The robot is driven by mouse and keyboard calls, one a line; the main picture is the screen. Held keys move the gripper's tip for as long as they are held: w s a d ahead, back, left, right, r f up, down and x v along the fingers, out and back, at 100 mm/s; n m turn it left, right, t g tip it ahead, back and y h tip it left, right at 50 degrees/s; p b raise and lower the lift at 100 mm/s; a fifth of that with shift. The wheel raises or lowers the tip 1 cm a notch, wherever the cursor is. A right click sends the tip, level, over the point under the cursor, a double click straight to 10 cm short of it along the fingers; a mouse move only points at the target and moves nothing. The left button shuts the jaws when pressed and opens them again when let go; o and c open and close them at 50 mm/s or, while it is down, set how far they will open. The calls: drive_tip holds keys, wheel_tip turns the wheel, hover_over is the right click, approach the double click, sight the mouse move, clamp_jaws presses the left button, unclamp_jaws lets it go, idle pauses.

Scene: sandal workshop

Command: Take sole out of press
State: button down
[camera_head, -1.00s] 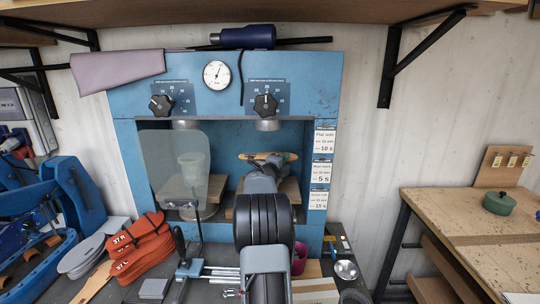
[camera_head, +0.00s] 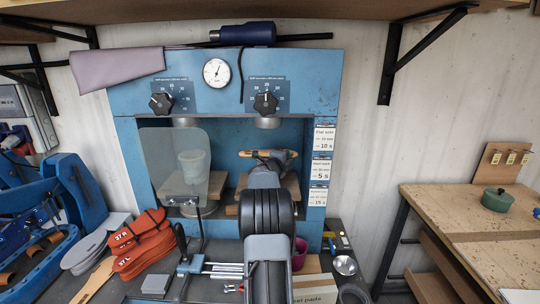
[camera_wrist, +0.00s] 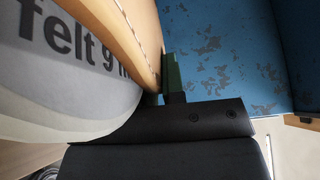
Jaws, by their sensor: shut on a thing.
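The blue press (camera_head: 318,85) stands ahead with two bays under its gauge and knobs. My gripper (camera_head: 277,157) is inside the right bay, below the round ram, shut on the tan sole (camera_head: 252,153). The sole is seen nearly edge-on, above the bay's brown board; my gripper and arm hide part of it. In the wrist view, green fingertips (camera_wrist: 172,75) grip the edge of the tan sole (camera_wrist: 146,45). A grey pad (camera_wrist: 75,75) printed "felt 9" fills the left side there, close beside the sole; whether they touch is unclear.
Red soles (camera_head: 141,240) and grey pieces (camera_head: 85,250) lie on the bench at left. A wooden table (camera_head: 475,215) with a green pot (camera_head: 498,200) is at right.

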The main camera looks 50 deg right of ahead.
drive_tip(key=shift+r, duration=0.1)
idle(0.3)
drive_tip(key=shift+a+r+b, duration=0.1)
drive_tip(key=shift+r+b, duration=0.05)
drive_tip(key=shift+b, duration=0.15)
wheel_tip(320, 180, up, 6)
drive_tip(key=shift+s+a+r, duration=0.1)
drive_tip(key=shift+r, duration=0.05)
drive_tip(key=s+a+b, duration=0.6)
drive_tip(key=s+a, duration=0.5)
drive_tip(key=a, duration=0.4)
drive_tip(key=shift+s+a, duration=0.35)
drive_tip(key=shift+r, duration=0.1)
